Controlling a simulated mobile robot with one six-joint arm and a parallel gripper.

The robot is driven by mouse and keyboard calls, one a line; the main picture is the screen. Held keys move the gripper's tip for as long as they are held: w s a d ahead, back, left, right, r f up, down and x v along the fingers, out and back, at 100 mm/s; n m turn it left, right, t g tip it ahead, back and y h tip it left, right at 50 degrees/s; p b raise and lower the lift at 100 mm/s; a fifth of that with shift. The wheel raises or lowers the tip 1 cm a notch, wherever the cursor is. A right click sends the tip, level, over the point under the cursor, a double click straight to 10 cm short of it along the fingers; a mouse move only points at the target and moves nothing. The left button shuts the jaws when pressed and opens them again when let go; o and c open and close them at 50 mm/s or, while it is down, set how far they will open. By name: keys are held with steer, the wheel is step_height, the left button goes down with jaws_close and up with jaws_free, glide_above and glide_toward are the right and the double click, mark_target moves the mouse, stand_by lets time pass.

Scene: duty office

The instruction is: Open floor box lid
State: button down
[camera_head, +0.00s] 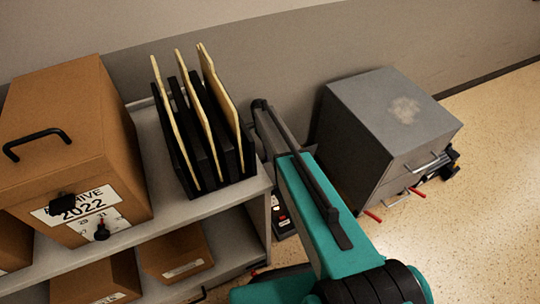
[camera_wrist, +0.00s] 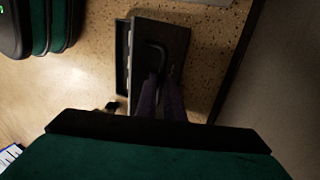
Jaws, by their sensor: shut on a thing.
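The floor box (camera_head: 281,217) is a small dark box on the floor between the shelf and the grey cabinet, mostly hidden by my arm in the head view. In the wrist view its dark lid (camera_wrist: 177,38) carries a black loop handle (camera_wrist: 153,46). My gripper (camera_wrist: 159,80) has its two dark fingers close together at the handle, shut on it. The fingers hide the lower part of the handle. In the head view my gripper is hidden.
A shelf (camera_head: 235,199) with brown archive boxes (camera_head: 120,165) and a black file rack (camera_head: 243,170) stands close on the left. A grey metal cabinet (camera_head: 375,125) stands close on the right. The wall is behind. Speckled floor (camera_head: 480,220) is open at the right.

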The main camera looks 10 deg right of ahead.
steer(key=shift+s+a+f, duration=0.15)
steer(key=shift+a+f, duration=0.25)
steer(key=c, duration=1.9)
jaws_free()
steer(key=shift+d+f, duration=0.1)
steer(key=shift+d, duration=0.05)
steer(key=shift+d+r, duration=0.15)
steer(key=shift+r, duration=0.1)
steer(key=v, duration=0.7)
steer(key=shift+r+p, duration=0.2)
steer(key=shift+p, duration=0.15)
